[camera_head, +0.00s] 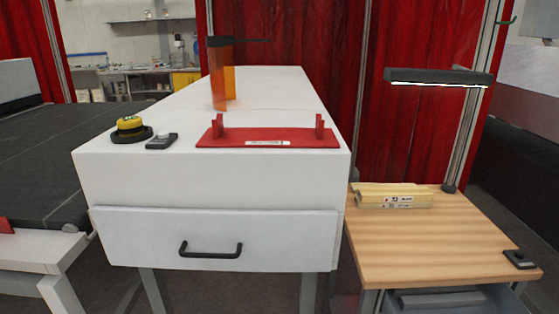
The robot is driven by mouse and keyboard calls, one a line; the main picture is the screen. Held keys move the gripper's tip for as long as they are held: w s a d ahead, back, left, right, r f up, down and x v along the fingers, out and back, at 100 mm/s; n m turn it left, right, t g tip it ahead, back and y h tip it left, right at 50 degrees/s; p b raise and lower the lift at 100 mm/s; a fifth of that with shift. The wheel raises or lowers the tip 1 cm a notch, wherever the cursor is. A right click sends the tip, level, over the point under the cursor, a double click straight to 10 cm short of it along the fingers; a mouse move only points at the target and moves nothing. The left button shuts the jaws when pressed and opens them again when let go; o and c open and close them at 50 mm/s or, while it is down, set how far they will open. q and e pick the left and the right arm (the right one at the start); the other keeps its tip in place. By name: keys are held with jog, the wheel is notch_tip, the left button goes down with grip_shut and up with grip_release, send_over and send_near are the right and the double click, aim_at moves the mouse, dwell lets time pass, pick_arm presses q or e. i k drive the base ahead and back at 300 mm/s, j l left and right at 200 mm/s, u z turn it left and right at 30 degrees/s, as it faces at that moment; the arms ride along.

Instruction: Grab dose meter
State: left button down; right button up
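I cannot tell for certain which item is the dose meter. A round device with a yellow top and a wide black base (130,129) sits at the left front of the white cabinet top. Just right of it lies a small flat black device with a grey knob (161,141). Another small flat black device (520,259) lies on the right edge of the wooden table. Neither my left gripper nor my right gripper is in view.
A red plate with two upright handles (268,138) and an orange translucent shield (221,78) stand on top. The wooden table (430,235) holds wood strips (392,196) and a lamp (440,77). A dark conveyor (50,150) is left.

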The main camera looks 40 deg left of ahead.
aim_at(130, 126)
jog(key=u, duration=2.1)
